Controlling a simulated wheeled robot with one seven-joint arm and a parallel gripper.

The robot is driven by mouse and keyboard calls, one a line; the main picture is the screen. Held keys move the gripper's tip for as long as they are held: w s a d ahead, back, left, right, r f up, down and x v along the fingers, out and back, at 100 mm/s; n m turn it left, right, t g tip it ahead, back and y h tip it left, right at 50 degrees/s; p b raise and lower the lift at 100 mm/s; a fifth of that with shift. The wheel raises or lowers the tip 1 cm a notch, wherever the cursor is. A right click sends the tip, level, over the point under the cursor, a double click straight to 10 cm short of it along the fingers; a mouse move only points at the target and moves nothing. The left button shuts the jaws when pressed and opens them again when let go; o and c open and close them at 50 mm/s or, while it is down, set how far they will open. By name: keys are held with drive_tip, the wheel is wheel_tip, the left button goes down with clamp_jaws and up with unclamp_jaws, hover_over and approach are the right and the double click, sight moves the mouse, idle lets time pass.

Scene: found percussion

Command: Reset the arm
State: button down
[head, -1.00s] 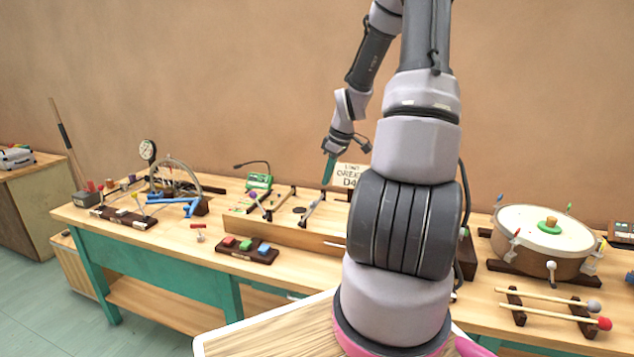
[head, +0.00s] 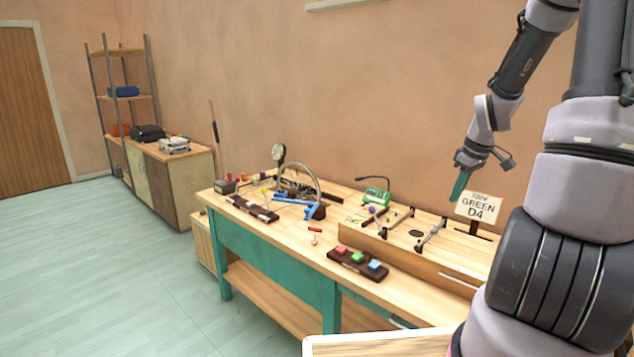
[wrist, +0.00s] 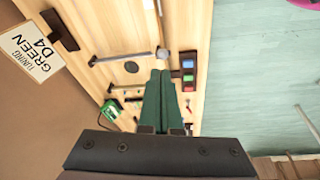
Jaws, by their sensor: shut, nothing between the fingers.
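My gripper (head: 460,186) hangs from my raised arm above the workbench (head: 285,244), at the right of the head view. Its green fingers are shut with nothing between them. In the wrist view the shut fingers (wrist: 159,90) point out over the bench top. A sign reading "TUNING GREEN D4" (head: 478,207) stands on the bench beside the fingers in the head view; it also shows in the wrist view (wrist: 30,52). The gripper looks clear of the bench and the sign.
A block with red, green and blue buttons (head: 358,264) sits near the bench's front edge. A green device (head: 376,197), a gauge (head: 278,152) and a blue-based metal arch (head: 300,210) stand farther back. A cabinet (head: 165,185) and shelf stand far left. The floor (head: 110,260) at left is clear.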

drive_tip(key=s+a+r+m+t, duration=0.2)
drive_tip(key=s+a+r+m, duration=0.3)
drive_tip(key=s+a+r, duration=0.3)
drive_tip(key=s+a+r+m+t+y, duration=0.1)
drive_tip(key=s+a+r+m+t, duration=0.1)
drive_tip(key=s+a+r+m, duration=0.3)
drive_tip(key=s+a+r, duration=0.3)
drive_tip(key=s+r, duration=0.3)
drive_tip(key=r, duration=0.4)
drive_tip(key=shift+s+a, duration=0.35)
drive_tip(key=shift+s, duration=0.05)
